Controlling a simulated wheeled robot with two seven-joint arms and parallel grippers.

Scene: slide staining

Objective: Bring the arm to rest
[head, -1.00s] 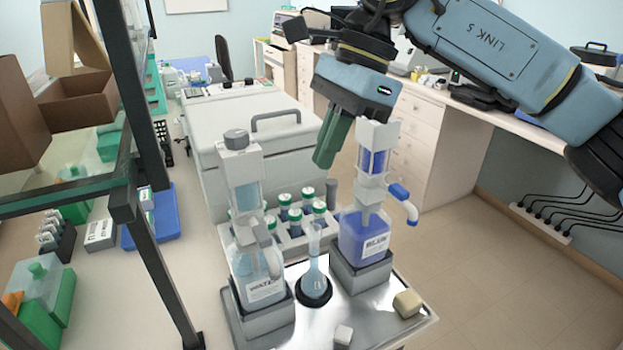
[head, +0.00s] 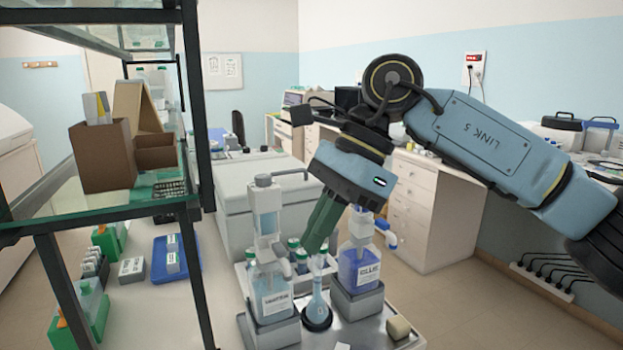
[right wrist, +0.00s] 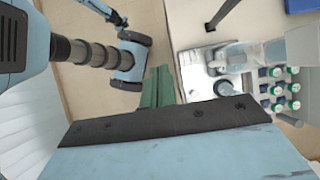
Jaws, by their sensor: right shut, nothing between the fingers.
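My right arm comes in from the right in the head view. Its right gripper (head: 316,241) has green fingers shut together with nothing between them. They point down and left in front of the tray's bottles, and overlap the vial rack in the picture. The green fingers also show in the right wrist view (right wrist: 155,88). The water bottle (head: 272,292) stands left of the fingers, and the blue-filled bottle (head: 360,268) stands to their right.
A glass-shelved rack (head: 150,205) with dark posts stands on the left. A white drawer unit (head: 425,215) stands behind; open floor lies at right.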

